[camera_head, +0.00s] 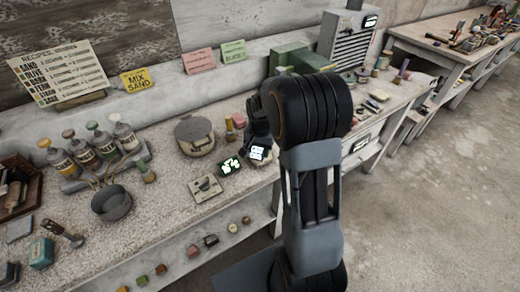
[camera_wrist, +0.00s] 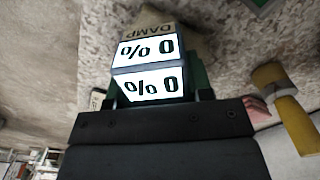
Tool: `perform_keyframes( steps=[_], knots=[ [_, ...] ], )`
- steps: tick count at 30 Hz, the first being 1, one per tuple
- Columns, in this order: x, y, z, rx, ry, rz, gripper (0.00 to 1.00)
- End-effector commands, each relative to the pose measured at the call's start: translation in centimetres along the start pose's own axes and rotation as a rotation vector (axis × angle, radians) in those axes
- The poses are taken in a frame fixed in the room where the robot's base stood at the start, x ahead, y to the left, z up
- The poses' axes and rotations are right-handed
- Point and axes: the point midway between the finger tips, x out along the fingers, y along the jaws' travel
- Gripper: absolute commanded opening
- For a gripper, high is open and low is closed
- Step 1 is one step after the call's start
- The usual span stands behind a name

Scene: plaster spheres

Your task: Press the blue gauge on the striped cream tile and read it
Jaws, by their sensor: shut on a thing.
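My gripper (camera_head: 258,128) is shut on a gauge (camera_head: 258,153) with a lit white display, held over or at the bench top by the round pot. In the wrist view the gauge (camera_wrist: 147,68) shows "0 %" on two faces, upside down, with a "DAMP" label above. Its body looks dark green there; I cannot make out blue. I cannot tell whether it touches a surface. A second lit device (camera_head: 231,165) with a dark green body stands just left of it. A cream block (camera_head: 205,187) lies further left; I see no clear stripes on it.
A lidded round pot (camera_head: 194,135) stands close behind left, and a dark bowl (camera_head: 112,203) further left. Several bottles (camera_head: 100,143) stand at the back. A yellow object (camera_wrist: 285,105) and a pink one (camera_wrist: 257,104) are close right in the wrist view. My arm hides part of the bench.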

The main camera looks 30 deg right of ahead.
Motion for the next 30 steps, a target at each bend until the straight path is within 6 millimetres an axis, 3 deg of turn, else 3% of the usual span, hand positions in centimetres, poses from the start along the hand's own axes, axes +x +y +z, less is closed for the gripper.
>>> perform_keyframes(
  steps=[30],
  knots=[
    [0.80, 0.01, 0.00, 0.000, 0.000, 0.000, 0.28]
  ],
)
